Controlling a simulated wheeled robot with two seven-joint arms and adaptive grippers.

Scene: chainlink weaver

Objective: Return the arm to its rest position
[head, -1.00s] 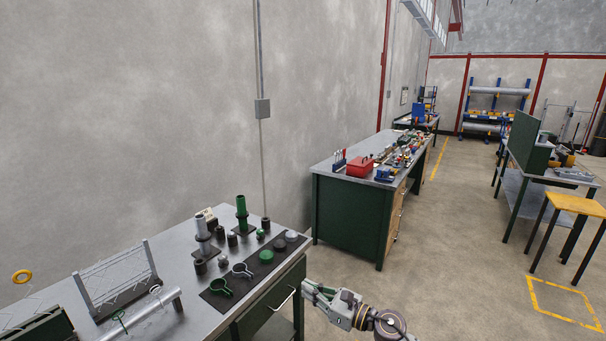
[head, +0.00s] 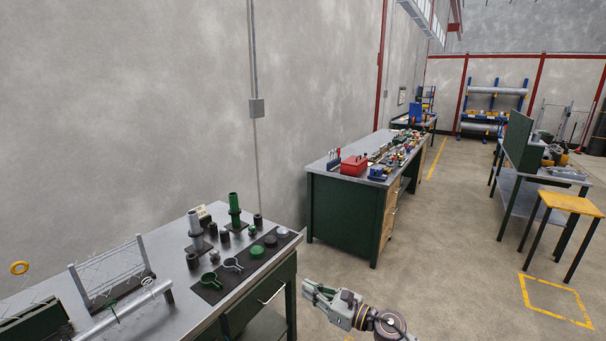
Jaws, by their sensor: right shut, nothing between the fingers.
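My right gripper (head: 311,289) is at the bottom middle of the head view, at the end of my right arm. Its fingers are shut with nothing between them. It is to the right of the metal-topped workbench (head: 180,262), apart from it and over open floor. My left gripper is not in view.
The bench holds a green post (head: 234,208), a grey post (head: 195,228), a dark mat (head: 205,293) with clamps and caps, and a wire mesh frame (head: 110,270). A second green bench (head: 335,210) stands farther back. Floor right of my gripper is clear.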

